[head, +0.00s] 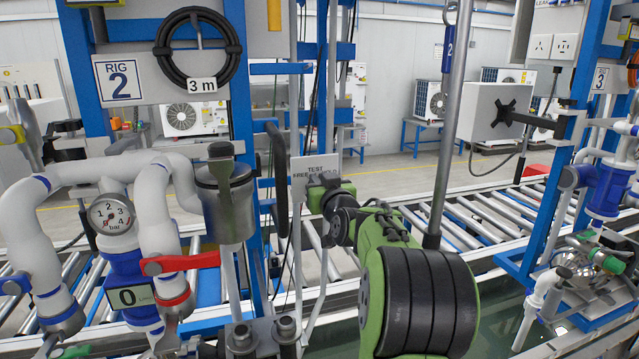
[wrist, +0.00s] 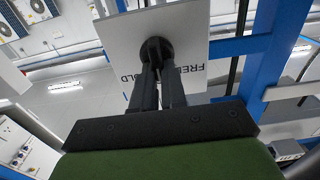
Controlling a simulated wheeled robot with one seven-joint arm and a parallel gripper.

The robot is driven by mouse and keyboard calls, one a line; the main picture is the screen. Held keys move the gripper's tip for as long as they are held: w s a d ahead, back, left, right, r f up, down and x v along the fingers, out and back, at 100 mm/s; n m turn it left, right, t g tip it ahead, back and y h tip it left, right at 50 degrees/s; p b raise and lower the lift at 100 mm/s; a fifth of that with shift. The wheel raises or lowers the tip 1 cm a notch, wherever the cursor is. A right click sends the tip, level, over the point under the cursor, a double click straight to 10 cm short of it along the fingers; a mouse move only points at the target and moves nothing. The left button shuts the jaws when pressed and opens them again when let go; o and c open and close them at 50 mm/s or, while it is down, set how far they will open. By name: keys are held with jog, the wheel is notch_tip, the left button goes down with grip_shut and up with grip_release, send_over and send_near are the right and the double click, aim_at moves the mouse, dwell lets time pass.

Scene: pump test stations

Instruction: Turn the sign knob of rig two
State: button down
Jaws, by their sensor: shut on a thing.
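The sign of rig two is a small white plate (head: 302,167) with dark lettering, partly hidden behind my gripper in the head view. In the wrist view the plate (wrist: 113,50) appears tilted, with part of its lettering showing. A round black knob (wrist: 157,48) is on the plate. My gripper (wrist: 157,70) is shut on this knob, its two dark fingers at the knob. In the head view my gripper (head: 322,188) reaches the sign, and the knob is hidden there. A rig number plate with a 2 (head: 118,80) hangs on the blue frame at the left.
White pipes with a gauge (head: 111,215) and a red lever (head: 181,262) stand left of my arm. A grey cylinder (head: 226,199) is close left of the sign. A grey pole (head: 447,130) rises behind my arm. A roller conveyor (head: 490,220) runs behind.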

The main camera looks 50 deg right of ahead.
jog(key=shift+f+b, duration=0.1)
jog(key=shift+b, duration=0.25)
jog(key=n+b, duration=0.6)
jog(key=a+n+b, duration=0.1)
jog(key=n+b, duration=0.1)
jog(key=b, duration=0.1)
jog(key=shift+w+f+n, duration=0.2)
jog(key=shift+w+n, duration=0.1)
jog(key=shift+n, duration=0.1)
jog(key=shift+b, duration=0.3)
jog(key=c, duration=1.2)
grip_release()
jog(key=shift+s+a, duration=0.1)
